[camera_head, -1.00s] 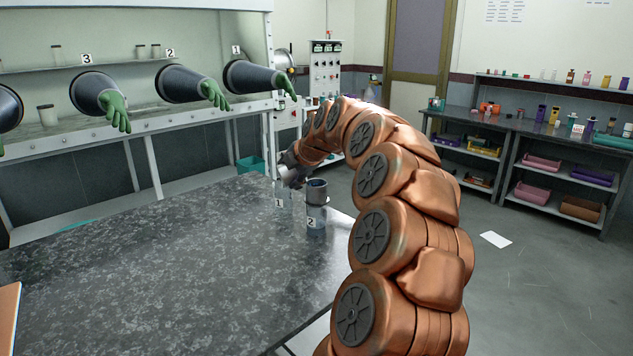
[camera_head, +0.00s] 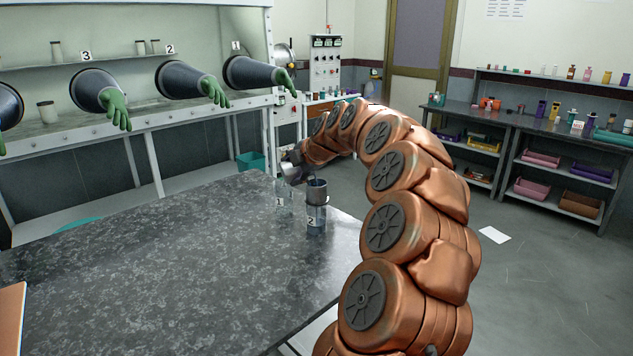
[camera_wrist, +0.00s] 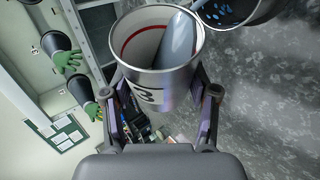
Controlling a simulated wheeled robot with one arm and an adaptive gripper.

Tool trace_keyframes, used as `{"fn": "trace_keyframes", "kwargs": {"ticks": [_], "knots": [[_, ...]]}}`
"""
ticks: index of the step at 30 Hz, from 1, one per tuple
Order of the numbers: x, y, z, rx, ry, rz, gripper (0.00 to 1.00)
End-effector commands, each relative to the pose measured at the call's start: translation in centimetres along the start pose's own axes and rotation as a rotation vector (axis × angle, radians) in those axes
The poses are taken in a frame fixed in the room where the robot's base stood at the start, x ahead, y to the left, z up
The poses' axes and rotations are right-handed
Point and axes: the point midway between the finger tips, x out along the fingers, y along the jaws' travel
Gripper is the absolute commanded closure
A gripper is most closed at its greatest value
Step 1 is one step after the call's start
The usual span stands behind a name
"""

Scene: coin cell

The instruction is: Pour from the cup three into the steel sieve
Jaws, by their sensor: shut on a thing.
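My gripper (camera_wrist: 163,108) is shut around a steel cup marked 3 (camera_wrist: 150,75), which is tilted in the wrist view. A red ring shows inside it, and a smooth grey-blue mass lies along its inner wall towards the lip. Just past that lip is a dark round vessel with blue bits inside (camera_wrist: 252,14), probably the steel sieve. In the head view a dark grey cylinder, likely the same sieve (camera_head: 317,190), sits on a jar marked 2 (camera_head: 316,224). My gripper (camera_head: 296,170) is up and left of it there, small and partly hidden.
A clear numbered glass (camera_head: 284,200) stands left of jar 2, close by. A glove box with green gloves (camera_head: 117,108) stands behind, and shelves (camera_head: 555,165) stand far right.

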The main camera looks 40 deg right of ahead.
Motion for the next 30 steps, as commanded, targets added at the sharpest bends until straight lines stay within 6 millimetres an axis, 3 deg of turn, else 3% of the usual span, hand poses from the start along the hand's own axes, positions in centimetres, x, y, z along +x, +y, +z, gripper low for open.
{"fn": "trace_keyframes", "kwargs": {"ticks": [30], "knots": [[-0.48, 0.35, 0.58, 0.076, 0.063, 0.033, 0.90]]}}
